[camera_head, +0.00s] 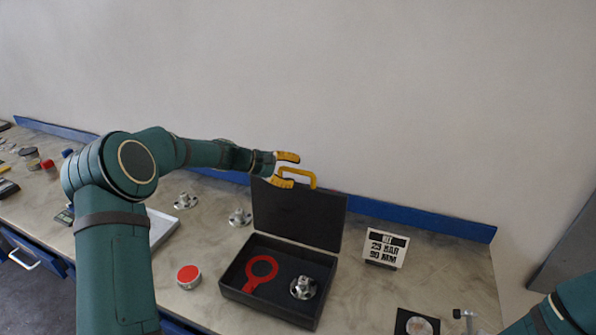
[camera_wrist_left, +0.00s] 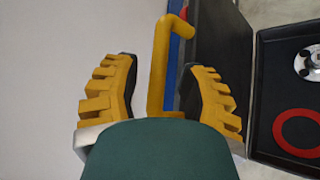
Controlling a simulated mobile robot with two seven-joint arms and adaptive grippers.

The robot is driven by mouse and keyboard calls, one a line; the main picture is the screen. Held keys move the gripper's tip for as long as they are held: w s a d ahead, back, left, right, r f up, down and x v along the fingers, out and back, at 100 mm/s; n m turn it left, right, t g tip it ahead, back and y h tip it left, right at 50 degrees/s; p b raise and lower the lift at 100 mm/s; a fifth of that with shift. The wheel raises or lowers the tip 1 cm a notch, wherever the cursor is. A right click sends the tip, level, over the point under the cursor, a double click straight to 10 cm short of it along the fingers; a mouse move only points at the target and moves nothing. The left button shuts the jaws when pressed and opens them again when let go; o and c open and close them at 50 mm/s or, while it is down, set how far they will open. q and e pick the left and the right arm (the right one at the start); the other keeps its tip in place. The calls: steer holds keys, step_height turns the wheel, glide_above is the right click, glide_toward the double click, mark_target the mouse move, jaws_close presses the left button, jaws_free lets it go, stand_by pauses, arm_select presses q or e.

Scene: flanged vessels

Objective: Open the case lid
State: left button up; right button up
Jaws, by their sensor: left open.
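The black case (camera_head: 230,291) stands on the bench with its lid (camera_head: 298,215) raised about upright at the back. A yellow handle (camera_head: 312,178) is on the lid's top edge. Inside the case lie a red ring-shaped piece (camera_head: 262,268) and a metal flanged part (camera_head: 303,287). My left gripper (camera_head: 287,170) is open at the handle. In the left wrist view the handle (camera_wrist_left: 157,65) stands between the two open fingers, with gaps on both sides. My right gripper is out of view; only part of my right arm shows at the lower right.
A red-topped round tin (camera_head: 188,276) stands left of the case, with metal flanged parts (camera_head: 239,217) behind it. A sign (camera_head: 385,248) stands to the right. A blue strip (camera_head: 420,217) runs along the wall. A dark pad (camera_head: 416,324) lies at the front right.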

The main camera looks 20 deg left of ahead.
arm_select(q)
steer(key=v, duration=1)
steer(key=shift+r, duration=0.2)
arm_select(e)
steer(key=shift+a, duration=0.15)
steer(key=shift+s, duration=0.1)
